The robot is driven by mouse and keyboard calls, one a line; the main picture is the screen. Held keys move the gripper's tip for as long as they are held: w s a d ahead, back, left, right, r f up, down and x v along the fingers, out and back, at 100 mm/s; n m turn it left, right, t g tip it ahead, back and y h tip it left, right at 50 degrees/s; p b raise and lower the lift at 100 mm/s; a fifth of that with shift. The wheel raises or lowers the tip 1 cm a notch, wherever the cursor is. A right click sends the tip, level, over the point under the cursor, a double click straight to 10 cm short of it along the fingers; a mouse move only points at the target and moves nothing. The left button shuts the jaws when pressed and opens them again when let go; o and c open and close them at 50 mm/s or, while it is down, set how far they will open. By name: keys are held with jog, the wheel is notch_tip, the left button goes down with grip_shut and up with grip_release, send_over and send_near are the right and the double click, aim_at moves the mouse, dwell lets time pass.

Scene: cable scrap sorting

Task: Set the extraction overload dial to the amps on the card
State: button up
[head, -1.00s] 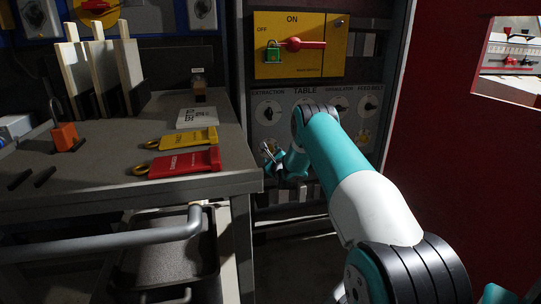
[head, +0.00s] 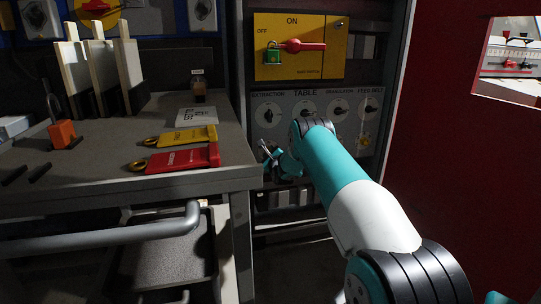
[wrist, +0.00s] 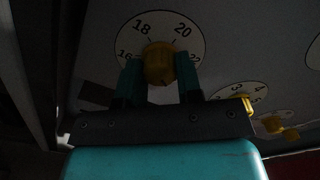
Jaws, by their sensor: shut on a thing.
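In the wrist view, a yellow dial knob (wrist: 158,60) sits on a white round scale (wrist: 163,20) with 16, 18, 20 and 22 readable. My gripper (wrist: 160,72) has its two teal fingers on either side of the knob and is shut on it. The knob's pointer mark is too dark to read. In the head view, my gripper (head: 270,157) is at the lower left of the grey panel (head: 288,128), below the EXTRACTION switch (head: 268,113), and it hides the dial there. A white printed card (head: 196,117) lies on the bench; its print is too small to read.
The bench (head: 105,135) stands left of my gripper, its corner close by. It holds a yellow tag (head: 185,137), a red tag (head: 182,159) and an orange padlock (head: 62,134). Another yellow dial (wrist: 273,124) lies to the right. A green padlock (head: 272,56) hangs on the red-handled isolator.

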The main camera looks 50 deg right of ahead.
jog(key=shift+n, duration=0.4)
jog(key=shift+f+n+b, duration=0.1)
jog(key=shift+n+b, duration=1.55)
jog(key=shift+n, duration=15.75)
jog(key=o, duration=0.9)
